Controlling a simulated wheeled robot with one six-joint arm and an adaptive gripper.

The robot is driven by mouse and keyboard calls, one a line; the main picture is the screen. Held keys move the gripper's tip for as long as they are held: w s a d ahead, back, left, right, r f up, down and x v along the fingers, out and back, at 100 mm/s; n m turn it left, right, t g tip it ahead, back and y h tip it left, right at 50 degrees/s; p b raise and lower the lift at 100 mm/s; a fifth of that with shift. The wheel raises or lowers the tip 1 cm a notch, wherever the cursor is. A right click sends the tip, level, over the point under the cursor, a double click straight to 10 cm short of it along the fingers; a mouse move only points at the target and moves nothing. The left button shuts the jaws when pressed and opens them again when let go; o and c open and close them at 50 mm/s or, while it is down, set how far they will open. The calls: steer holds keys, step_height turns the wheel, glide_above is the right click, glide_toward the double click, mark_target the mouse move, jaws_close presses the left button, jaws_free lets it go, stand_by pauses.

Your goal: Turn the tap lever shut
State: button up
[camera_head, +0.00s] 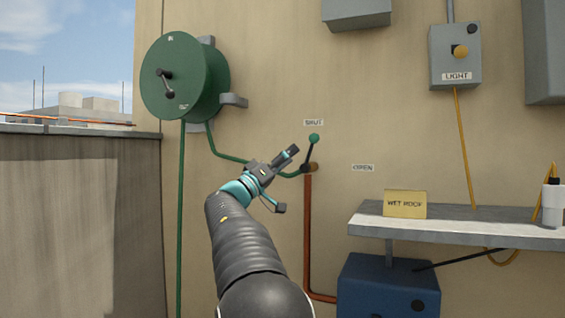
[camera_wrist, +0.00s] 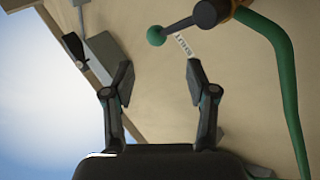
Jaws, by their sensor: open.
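The tap lever (camera_head: 310,152) has a dark shaft and a green ball knob. It points up and slightly right from its pivot, its knob just under the SHUT label (camera_head: 313,122). The OPEN label (camera_head: 363,168) is to the right of the pivot. My gripper (camera_head: 287,179) is open and empty, to the left of the lever. In the wrist view my gripper (camera_wrist: 160,80) has its fingers spread wide. There the green knob (camera_wrist: 156,36) shows beyond the fingertips, apart from them, with a white label beside it.
A green hose reel (camera_head: 186,77) hangs at upper left, its hose running to the tap. A copper pipe (camera_head: 308,235) drops from the tap. A shelf (camera_head: 460,222) with a WET ROOF sign (camera_head: 405,204) stands at right, above a blue box (camera_head: 388,287). A LIGHT switch box (camera_head: 455,55) is above.

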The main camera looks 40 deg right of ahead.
steer(key=shift+v, duration=0.95)
